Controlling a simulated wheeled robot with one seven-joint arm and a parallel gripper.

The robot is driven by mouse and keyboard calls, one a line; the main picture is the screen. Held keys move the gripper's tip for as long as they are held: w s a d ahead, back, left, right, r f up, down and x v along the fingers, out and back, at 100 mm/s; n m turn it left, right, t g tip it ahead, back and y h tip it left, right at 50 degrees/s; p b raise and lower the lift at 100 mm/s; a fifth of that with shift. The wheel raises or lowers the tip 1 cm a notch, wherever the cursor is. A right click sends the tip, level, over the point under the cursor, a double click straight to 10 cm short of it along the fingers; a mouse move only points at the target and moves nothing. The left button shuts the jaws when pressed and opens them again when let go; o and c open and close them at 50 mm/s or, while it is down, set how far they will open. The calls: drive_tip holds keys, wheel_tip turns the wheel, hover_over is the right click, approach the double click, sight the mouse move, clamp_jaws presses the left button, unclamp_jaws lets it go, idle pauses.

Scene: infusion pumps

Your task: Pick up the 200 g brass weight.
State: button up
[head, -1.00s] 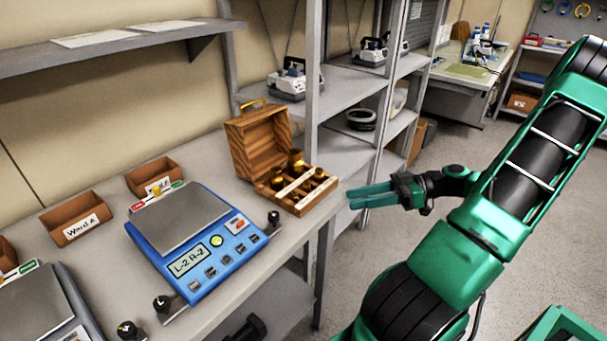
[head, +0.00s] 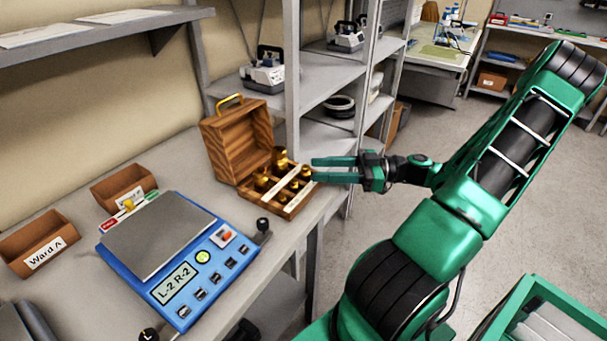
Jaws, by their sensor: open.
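An open wooden case (head: 238,143) stands on the bench with its lid up. Several brass weights (head: 281,158) of different sizes sit in its compartments, with white label strips across them. The labels are too small to read, so I cannot tell which weight is the 200 g one. My gripper (head: 316,170) is open and empty, its green fingers pointing left, just right of the case. In the picture its fingertips come up to the case's right side. I cannot tell whether they touch it.
A blue scale (head: 190,290) reading "L-2 R-2" stands left of the case. A grey shelf rack (head: 335,125) with pumps rises behind the case. A green container (head: 515,300) is at lower right.

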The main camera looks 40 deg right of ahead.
sight(305, 166)
drive_tip(key=x, duration=0.5)
drive_tip(key=shift+w+d+r, duration=0.1)
drive_tip(key=shift+w+d, duration=0.05)
drive_tip(key=shift+w, duration=0.05)
clamp_jaws()
drive_tip(key=shift+r, duration=0.1)
